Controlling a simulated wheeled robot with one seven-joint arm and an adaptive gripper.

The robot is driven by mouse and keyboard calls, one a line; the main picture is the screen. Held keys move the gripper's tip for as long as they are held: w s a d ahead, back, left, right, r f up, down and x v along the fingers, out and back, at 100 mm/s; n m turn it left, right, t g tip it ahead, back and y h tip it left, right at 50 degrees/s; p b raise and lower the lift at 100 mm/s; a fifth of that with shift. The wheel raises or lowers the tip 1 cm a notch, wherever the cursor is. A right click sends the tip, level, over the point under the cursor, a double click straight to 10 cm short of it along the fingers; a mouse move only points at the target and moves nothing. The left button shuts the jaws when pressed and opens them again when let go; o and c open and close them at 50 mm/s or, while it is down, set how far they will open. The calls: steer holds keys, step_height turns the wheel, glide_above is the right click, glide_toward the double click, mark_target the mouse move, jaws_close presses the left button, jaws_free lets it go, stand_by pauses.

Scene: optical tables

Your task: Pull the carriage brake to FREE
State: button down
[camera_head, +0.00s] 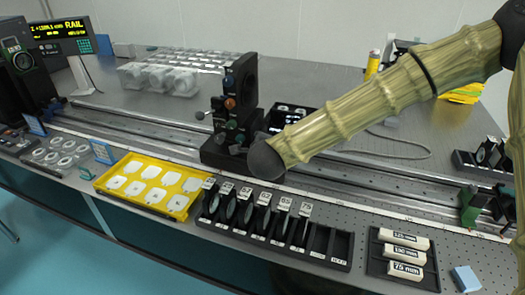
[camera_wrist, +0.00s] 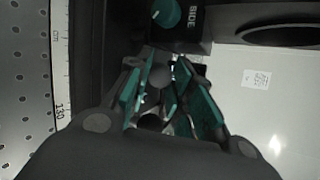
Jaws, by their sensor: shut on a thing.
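The black carriage (camera_head: 222,153) sits across the rails near the middle of the head view, with an upright mount bearing blue, orange and green knobs. In the wrist view, my gripper (camera_wrist: 168,82) has its teal-padded fingers closed around a small grey round knob (camera_wrist: 159,75), which looks like the carriage brake's handle. A second dark round part (camera_wrist: 150,123) shows between the fingers, nearer the palm. In the head view my arm's dark end is at the carriage's right side and hides the fingers and the brake. I cannot read any FREE marking.
A teal knob (camera_wrist: 166,12) and a block marked SIDE (camera_wrist: 193,18) are close beyond the fingertips. A scale strip (camera_wrist: 61,80) runs at left.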

steer(key=shift+s+a+f+t+b, duration=0.1)
steer(key=shift+s+f+t+b, duration=0.3)
steer(key=shift+b, duration=0.5)
steer(key=shift+r+t+b, duration=0.1)
steer(key=shift+t+b, duration=0.2)
steer(key=shift+b, duration=0.05)
steer(key=c, duration=1.2)
jaws_free()
steer(key=shift+c, duration=0.2)
steer(key=v, duration=1.2)
steer(key=shift+r, duration=0.1)
